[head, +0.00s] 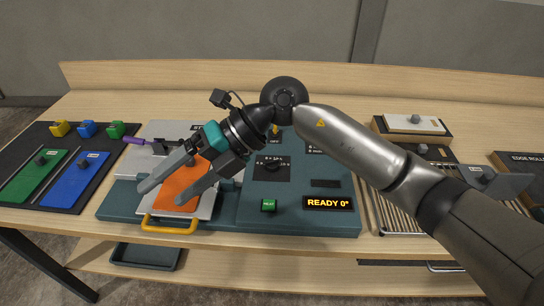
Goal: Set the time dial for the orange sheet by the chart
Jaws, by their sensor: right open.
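My right gripper (164,194) is open, its two grey fingers reaching down and left over the orange sheet (185,182). I cannot tell whether the fingers touch the sheet. The sheet lies on a pale plate with a yellow handle (170,226) at the left of the teal console (300,226). A dark dial panel (272,164) with a black knob and small white marks is right of the gripper. A small dark printed panel (314,147) is partly hidden by my arm; its text is unreadable. The display (328,203) reads "READY 0°". My left gripper is out of view.
A green button (268,205) sits left of the display. At left, a dark mat (25,165) holds green and blue sheets and several coloured knobs. A wire rack (385,205) and a white-topped block (413,123) are at right.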

